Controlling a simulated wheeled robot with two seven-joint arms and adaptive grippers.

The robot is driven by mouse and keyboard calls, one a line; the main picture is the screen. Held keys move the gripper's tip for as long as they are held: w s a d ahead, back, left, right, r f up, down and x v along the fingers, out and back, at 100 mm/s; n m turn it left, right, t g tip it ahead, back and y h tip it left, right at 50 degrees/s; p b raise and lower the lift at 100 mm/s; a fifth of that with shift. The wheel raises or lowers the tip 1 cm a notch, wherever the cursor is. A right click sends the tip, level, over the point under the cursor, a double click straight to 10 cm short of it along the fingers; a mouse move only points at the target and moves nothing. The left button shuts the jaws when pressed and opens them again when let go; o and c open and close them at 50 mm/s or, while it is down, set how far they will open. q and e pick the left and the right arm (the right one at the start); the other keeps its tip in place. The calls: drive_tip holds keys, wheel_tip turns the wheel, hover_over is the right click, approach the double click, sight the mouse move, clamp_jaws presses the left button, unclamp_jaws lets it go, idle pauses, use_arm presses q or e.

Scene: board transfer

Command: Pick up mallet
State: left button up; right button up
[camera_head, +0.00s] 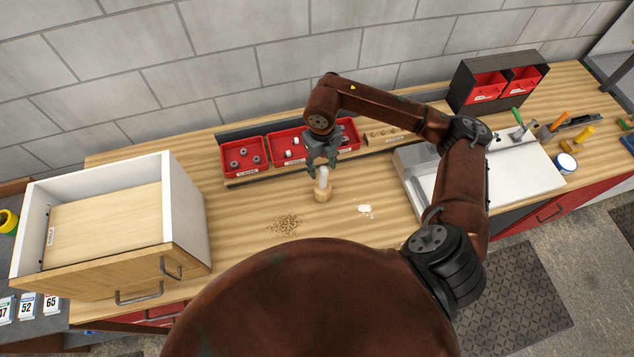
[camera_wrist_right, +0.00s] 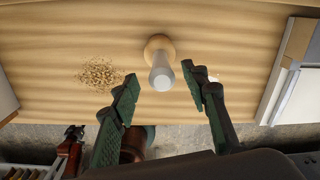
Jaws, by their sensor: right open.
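The mallet (camera_head: 322,190) stands upright on the wooden bench, with its round wooden head down and its pale handle up. In the right wrist view the mallet (camera_wrist_right: 161,62) shows its handle end pointing toward the camera. My right gripper (camera_head: 322,165) is open above the mallet, pointing down at the handle. In the right wrist view the two fingers of my right gripper (camera_wrist_right: 160,77) lie on either side of the handle's end, with gaps on both sides. I cannot tell how deep the handle sits between them. My left gripper is not in view.
A pile of wood pellets (camera_head: 284,225) and a white patch (camera_head: 365,210) lie near the mallet. Red bins (camera_head: 245,157) stand behind it. A white wood-fronted drawer box (camera_head: 180,205) is at left, a white-topped unit (camera_head: 525,165) at right. The bench front is mostly clear.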

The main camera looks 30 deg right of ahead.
sight(323, 178)
drive_tip(key=shift+d+f, duration=0.1)
drive_tip(key=shift+f, duration=0.8)
wheel_tip(323, 178, down, 5)
drive_tip(key=shift+s+p, duration=0.1)
drive_tip(key=shift+p, duration=1.1)
drive_tip(key=shift+f, duration=0.45)
drive_tip(key=c, duration=1.1)
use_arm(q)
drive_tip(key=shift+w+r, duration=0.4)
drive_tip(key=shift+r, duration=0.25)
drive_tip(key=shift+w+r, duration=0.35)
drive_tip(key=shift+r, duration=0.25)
use_arm(e)
clamp_jaws()
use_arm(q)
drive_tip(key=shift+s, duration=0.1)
